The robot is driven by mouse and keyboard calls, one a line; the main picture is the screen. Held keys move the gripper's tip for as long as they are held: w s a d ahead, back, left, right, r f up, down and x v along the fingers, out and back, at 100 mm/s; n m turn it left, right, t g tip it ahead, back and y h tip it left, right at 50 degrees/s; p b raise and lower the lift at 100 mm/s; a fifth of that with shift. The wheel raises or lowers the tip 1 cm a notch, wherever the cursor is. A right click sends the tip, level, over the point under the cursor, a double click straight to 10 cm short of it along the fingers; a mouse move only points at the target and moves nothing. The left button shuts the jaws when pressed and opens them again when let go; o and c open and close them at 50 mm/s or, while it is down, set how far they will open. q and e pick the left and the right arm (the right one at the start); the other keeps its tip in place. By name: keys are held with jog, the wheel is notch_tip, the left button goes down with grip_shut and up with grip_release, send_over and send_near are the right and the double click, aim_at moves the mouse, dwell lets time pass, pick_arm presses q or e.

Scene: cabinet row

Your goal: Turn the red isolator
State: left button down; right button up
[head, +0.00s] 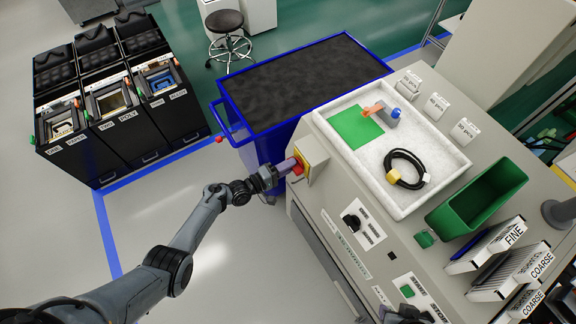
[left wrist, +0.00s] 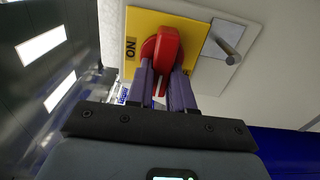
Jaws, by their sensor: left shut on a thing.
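The red isolator (left wrist: 166,46) is a red rotary handle on a yellow plate (left wrist: 196,28) marked "ON" at the left in the left wrist view. In the head view the yellow plate (head: 312,156) sits on the left side of the grey cabinet. My left gripper (left wrist: 164,86) is shut on the red handle, one finger on each side of it; in the head view the left gripper (head: 291,168) meets the plate from the left. The fingers hide part of the handle and the lower plate.
A grey metal rod (left wrist: 226,38) sticks out beside the yellow plate. A white tray (head: 452,184) with a green mat and black cable lies on the cabinet top, near a green bin (head: 480,196). A blue cart (head: 262,150) stands close behind my left gripper.

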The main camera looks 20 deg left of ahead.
pick_arm(q)
jog(key=shift+f, duration=0.1)
jog(key=c, duration=1)
grip_release()
jog(key=p+v, duration=0.1)
jog(key=v, duration=0.9)
jog(key=shift+s+a+p, duration=0.2)
jog(key=shift+s+p, duration=0.1)
jog(key=shift+s, duration=0.05)
